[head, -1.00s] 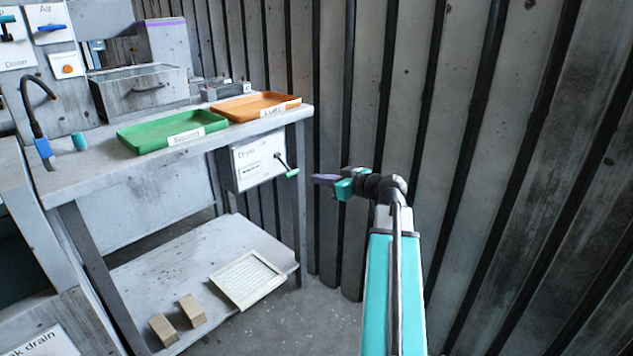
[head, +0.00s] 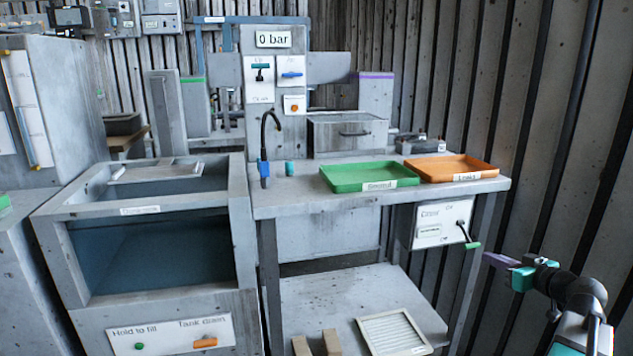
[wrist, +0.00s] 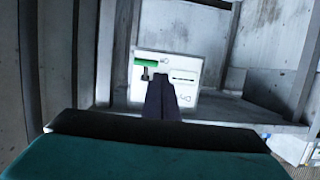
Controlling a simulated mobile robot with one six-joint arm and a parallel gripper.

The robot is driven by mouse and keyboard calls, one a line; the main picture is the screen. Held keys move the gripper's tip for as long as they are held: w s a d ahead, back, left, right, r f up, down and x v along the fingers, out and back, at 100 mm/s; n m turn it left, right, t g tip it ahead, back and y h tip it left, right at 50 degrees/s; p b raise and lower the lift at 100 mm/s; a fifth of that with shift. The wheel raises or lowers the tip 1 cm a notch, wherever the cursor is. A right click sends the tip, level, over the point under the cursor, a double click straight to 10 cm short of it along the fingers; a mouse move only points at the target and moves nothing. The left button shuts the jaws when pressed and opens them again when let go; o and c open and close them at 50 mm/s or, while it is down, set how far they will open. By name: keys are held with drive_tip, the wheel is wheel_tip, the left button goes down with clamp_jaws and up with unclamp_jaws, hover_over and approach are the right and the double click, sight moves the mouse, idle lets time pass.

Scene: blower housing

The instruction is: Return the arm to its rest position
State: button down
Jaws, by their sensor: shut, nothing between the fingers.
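My gripper (head: 497,262) is at the lower right in the head view, at the end of my teal and black arm. Its dark purple fingers are together and hold nothing. They point left toward the white box (head: 440,224) with a green-handled lever under the bench's right end, and appear apart from it. In the wrist view the closed fingers (wrist: 161,99) stand in front of this box (wrist: 188,67), covering part of its lower half.
The bench (head: 290,202) carries a green tray (head: 370,187) and an orange tray (head: 450,178). A water tank (head: 150,253) stands to its left. A lower shelf (head: 330,300) holds a framed filter (head: 393,332) and two blocks. A corrugated wall (head: 560,130) is close on the right.

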drive_tip(key=w+a+f+n+g+y+p, duration=0.15)
drive_tip(key=a+f+p, duration=0.25)
drive_tip(key=a, duration=0.5)
drive_tip(key=w+a+f+g+y+p, duration=0.25)
drive_tip(key=a+f+p, duration=0.2)
drive_tip(key=a, duration=0.55)
drive_tip(key=s+a+f+n+g+p, duration=0.1)
drive_tip(key=s+a+f+g+p, duration=0.3)
drive_tip(key=a+f, duration=0.4)
drive_tip(key=s+a+f+g+p, duration=0.2)
drive_tip(key=s+a+f+p, duration=0.3)
drive_tip(key=a, duration=0.5)
drive_tip(key=s+a+f+g+h+p, duration=0.1)
drive_tip(key=s+a+f+g+p, duration=0.15)
drive_tip(key=s, duration=0.35)
drive_tip(key=s+a+f+g+p, duration=0.1)
drive_tip(key=s+a+f+g, duration=0.1)
drive_tip(key=s+f, duration=0.35)
drive_tip(key=s+a+f+g+h+p, duration=0.1)
drive_tip(key=s+a+f+g+p, duration=0.1)
drive_tip(key=s, duration=0.5)
drive_tip(key=s+d+f+m+g+h+p, duration=0.2)
drive_tip(key=s+d+m+h, duration=0.3)
drive_tip(key=s, duration=0.9)
drive_tip(key=shift+s+d+f+g, duration=0.4)
drive_tip(key=shift+d+g, duration=0.25)
drive_tip(key=shift+d, duration=1.05)
